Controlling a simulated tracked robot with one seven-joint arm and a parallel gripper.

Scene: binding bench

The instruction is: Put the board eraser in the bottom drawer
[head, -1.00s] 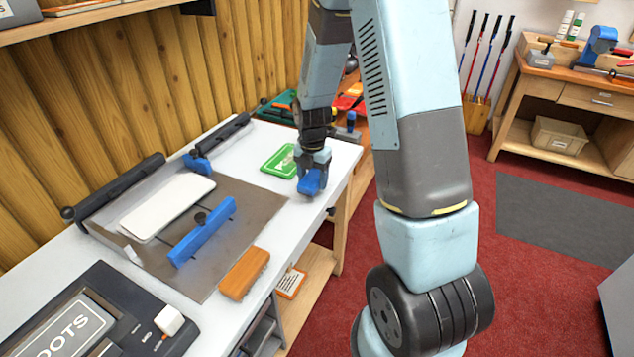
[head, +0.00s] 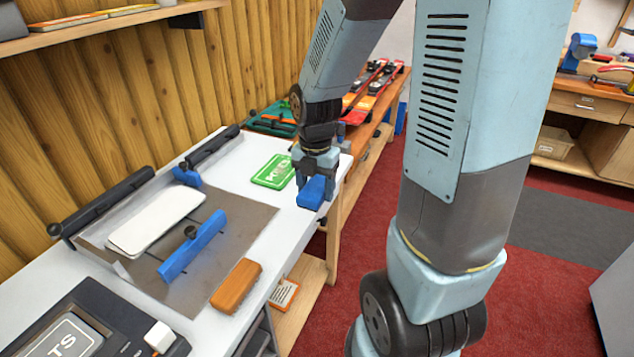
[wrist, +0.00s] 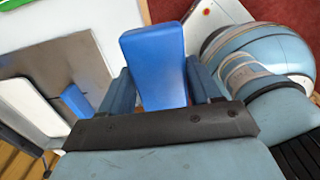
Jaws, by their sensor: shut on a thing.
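My gripper (head: 315,192) is shut on a blue block, the board eraser (head: 312,193), and holds it at the right edge of the white bench. In the wrist view the eraser (wrist: 154,65) stands out between the two fingers (wrist: 160,95). Grey drawer fronts (head: 258,340) show under the bench at the bottom of the head view. They are partly cut off and I cannot tell which is the bottom drawer or whether it is open.
A metal board with a blue bar (head: 193,246) and a white pad covers the bench middle. An orange-brown brush (head: 236,286) lies at the bench's front edge. A green card (head: 273,171) lies left of my gripper. Red carpet (head: 345,240) lies open to the right.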

